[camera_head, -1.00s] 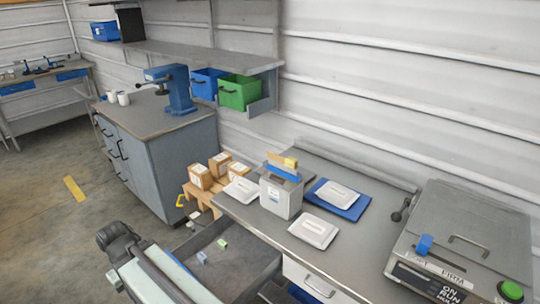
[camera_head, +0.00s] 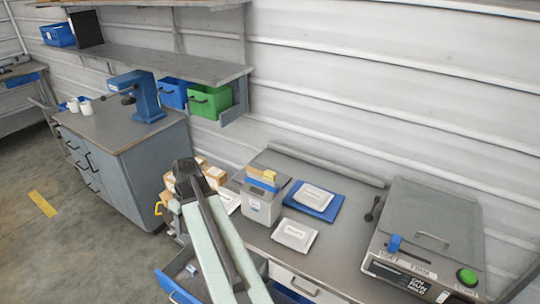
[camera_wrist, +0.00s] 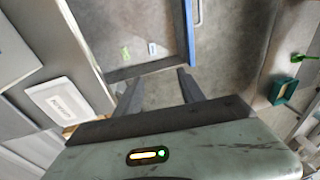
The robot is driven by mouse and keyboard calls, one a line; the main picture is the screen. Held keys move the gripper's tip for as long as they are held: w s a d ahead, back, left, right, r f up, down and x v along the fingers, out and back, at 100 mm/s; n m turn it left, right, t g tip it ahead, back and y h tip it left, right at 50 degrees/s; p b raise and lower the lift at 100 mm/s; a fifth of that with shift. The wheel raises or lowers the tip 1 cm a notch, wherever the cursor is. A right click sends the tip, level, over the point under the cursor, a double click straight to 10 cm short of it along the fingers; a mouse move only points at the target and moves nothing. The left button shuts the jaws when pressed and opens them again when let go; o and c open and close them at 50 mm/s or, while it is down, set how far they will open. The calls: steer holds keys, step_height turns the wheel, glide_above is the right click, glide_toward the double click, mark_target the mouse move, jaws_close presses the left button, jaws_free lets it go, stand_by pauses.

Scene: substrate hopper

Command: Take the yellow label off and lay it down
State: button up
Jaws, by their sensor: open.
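A yellow label-like piece (camera_head: 269,176) stands on top of a light grey box-shaped hopper (camera_head: 262,207), on the bench in the head view. A blue strip (camera_head: 261,185) sits just below it on the hopper's top. The hopper is not clearly seen in the wrist view. My gripper (camera_wrist: 160,78) is open, with nothing between its two dark fingers, above a grey drawer. In the head view my arm rises left of the hopper, apart from it, and I cannot make out the fingertips there.
White packets lie on the bench (camera_head: 345,240), one (camera_head: 295,235) in front of the hopper and one (camera_head: 314,196) on a blue mat (camera_head: 331,212). Cardboard boxes (camera_head: 216,174) stand left of it, partly behind my arm. A machine (camera_head: 431,228) with a green button fills the right end.

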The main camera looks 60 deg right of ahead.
steer(key=s+d+r+t+p, duration=0.1)
steer(key=s+d+r+p, duration=0.3)
steer(key=d, duration=0.4)
steer(key=s+d+r+p, duration=0.25)
steer(key=d+r, duration=0.35)
steer(key=d, duration=0.3)
steer(key=t+p, duration=0.2)
steer(key=p, duration=0.3)
glide_toward(271, 172)
steer(key=a+f, duration=0.1)
steer(key=f+b, duration=0.1)
steer(key=f, duration=0.1)
steer(key=f+b, duration=0.1)
steer(key=shift+w+a+f+h+b, duration=0.15)
steer(key=shift+w+a+h+b, duration=0.05)
steer(key=shift+w+h+b, duration=0.15)
steer(key=b+x, duration=0.4)
steer(key=x, duration=0.1)
steer(key=shift+w+d, duration=0.1)
steer(key=shift+w, duration=0.35)
steer(key=shift+r, duration=0.2)
jaws_close()
